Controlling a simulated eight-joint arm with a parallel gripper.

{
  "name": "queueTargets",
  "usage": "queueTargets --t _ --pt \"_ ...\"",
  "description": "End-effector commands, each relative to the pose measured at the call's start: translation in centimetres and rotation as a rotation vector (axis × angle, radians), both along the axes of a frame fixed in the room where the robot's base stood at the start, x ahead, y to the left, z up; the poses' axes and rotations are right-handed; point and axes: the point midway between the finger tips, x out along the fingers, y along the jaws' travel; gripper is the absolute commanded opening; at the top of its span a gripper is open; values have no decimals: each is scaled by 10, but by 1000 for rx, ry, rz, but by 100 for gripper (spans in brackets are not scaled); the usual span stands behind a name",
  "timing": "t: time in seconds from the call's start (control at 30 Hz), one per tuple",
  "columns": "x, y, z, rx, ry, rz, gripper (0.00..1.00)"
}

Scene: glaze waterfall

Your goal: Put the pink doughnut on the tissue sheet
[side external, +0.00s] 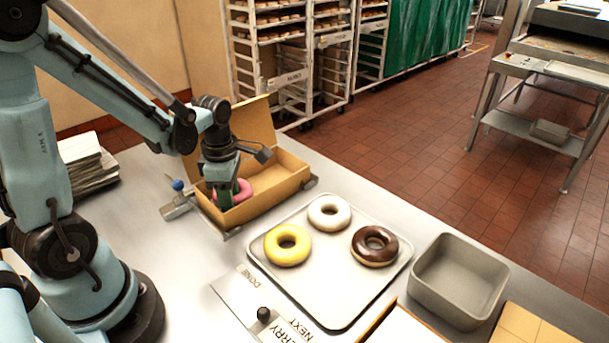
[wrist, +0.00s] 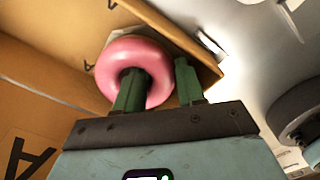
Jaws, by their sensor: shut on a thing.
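The pink doughnut (side external: 243,189) is in the open cardboard box (side external: 270,187), partly hidden by my gripper (side external: 226,196). In the wrist view the doughnut (wrist: 124,58) shows large, with one finger of my gripper (wrist: 160,82) in its hole and the other outside the ring. My gripper is shut on the ring's wall. I cannot tell whether the doughnut touches the box floor. I cannot make out for certain which surface is the tissue sheet. A white surface with a brown edge (side external: 405,329) is cut off at the bottom of the side view.
A pale tray (side external: 330,296) right of the box holds a yellow doughnut (side external: 287,257), a white doughnut (side external: 329,203) and a chocolate doughnut (side external: 374,259). A grey bin (side external: 460,279) stands right of it. A pale stack (side external: 87,161) lies at left. The box's raised lid (side external: 253,122) stands behind my gripper.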

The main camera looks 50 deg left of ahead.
Motion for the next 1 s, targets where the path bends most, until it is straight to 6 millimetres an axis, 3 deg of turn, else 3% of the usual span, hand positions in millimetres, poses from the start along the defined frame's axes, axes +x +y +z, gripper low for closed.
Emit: queueTargets --t 0.3,0.33,0.4,0.77,1.0 --pt "0 0 -9 0 0 0 9" --pt "0 0 -9 0 0 0 40" --pt "0 0 -9 0 0 0 49" --pt "0 0 -6 0 0 0 49" --pt "0 0 16 0 0 0 49"
